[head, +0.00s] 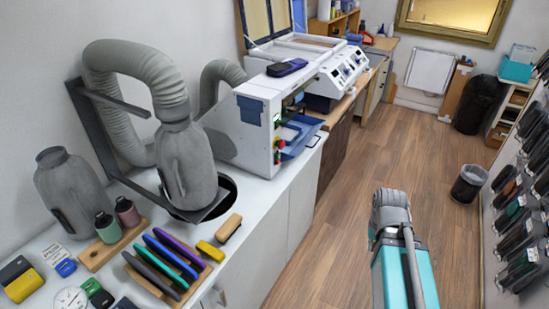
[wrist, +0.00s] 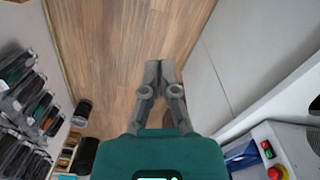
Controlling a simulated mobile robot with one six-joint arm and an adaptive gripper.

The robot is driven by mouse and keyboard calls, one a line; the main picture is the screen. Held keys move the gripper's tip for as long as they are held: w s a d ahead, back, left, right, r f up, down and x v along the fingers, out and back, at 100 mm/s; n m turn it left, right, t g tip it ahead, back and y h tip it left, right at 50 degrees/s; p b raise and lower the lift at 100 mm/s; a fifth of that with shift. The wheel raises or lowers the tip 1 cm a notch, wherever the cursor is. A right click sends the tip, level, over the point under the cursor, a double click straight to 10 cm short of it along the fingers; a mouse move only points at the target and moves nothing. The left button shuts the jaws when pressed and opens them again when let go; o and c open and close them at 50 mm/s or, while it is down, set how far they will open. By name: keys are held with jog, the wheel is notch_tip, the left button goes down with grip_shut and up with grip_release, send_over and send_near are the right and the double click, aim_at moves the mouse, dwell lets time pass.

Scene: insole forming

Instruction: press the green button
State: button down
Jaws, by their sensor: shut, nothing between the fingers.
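The green button (wrist: 264,145) shows small in the wrist view at the lower right, on the machine's panel, with a red button (wrist: 267,154) close by. A larger red knob (wrist: 276,173) on yellow is cut by the bottom edge. In the head view the white machine (head: 252,108) stands on the counter with these small controls on its near end; the green one is too small to make out surely there. My gripper (wrist: 161,66) is shut and empty, over the wooden floor, well apart from the panel. In the head view my teal arm is in the aisle, right of the counter.
The white counter (head: 250,212) holds a grey hose (head: 135,68), bottles and a rack of coloured insoles (head: 170,255). A blue tray (head: 300,133) juts out beside the controls. Hanging packs line the right wall (head: 525,225). The floor (head: 400,145) between is free.

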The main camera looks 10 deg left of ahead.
aim_at(278, 156)
jog(key=shift+a, duration=0.4)
jog(key=w+a+f+m+t+y+b, duration=0.1)
jog(key=w+a+t+b, duration=0.3)
jog(key=w, duration=0.8)
jog(key=w+a+f+m+t+y+b, duration=0.2)
jog(key=w+a+t+b, duration=0.3)
jog(key=w+a+b, duration=0.4)
jog(key=w+a+f+m+t+y+b, duration=0.2)
jog(key=w+a+b, duration=0.4)
jog(key=w+a, duration=0.5)
jog(key=w+m+t+y, duration=0.1)
jog(key=w+t+y, duration=0.1)
jog(key=w, duration=0.4)
jog(key=shift+w+t, duration=0.15)
jog(key=shift+t, duration=0.25)
jog(key=w+a, duration=0.2)
jog(key=a, duration=0.6)
jog(key=shift+w, duration=0.4)
jog(key=shift+a, duration=0.1)
